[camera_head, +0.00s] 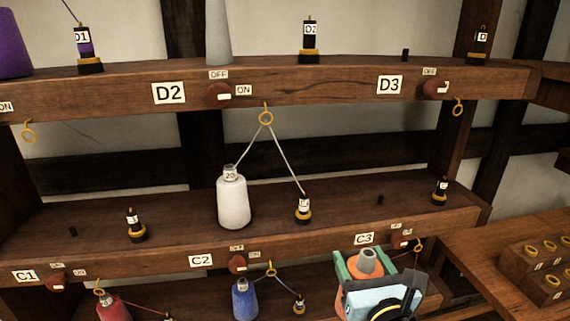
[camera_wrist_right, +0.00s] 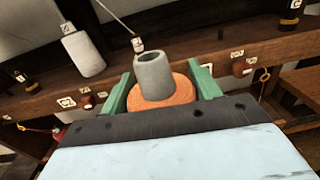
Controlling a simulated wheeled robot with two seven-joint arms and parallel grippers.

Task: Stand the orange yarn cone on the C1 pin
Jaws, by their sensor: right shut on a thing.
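The orange yarn cone (camera_head: 368,267) has a grey tube top and sits between the green fingers of my right gripper (camera_head: 366,263), at the lower right of the head view. In the right wrist view the orange cone (camera_wrist_right: 163,95) shows tube end up between the two fingers of my right gripper (camera_wrist_right: 160,88), which is shut on it. The C1 pin (camera_head: 72,231) is a short bare black peg on the middle shelf at the far left, above the C1 label (camera_head: 25,276). The held cone is well to its right. My left gripper is not in view.
A white cone (camera_head: 233,203) stands on the middle shelf above the C2 label, its thread running up through a yellow ring (camera_head: 265,117). Black-and-gold bobbins (camera_head: 136,226) stand along this shelf. The upper shelf (camera_head: 320,88) overhangs it. Red (camera_head: 115,307) and blue (camera_head: 244,300) cones stand lower.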

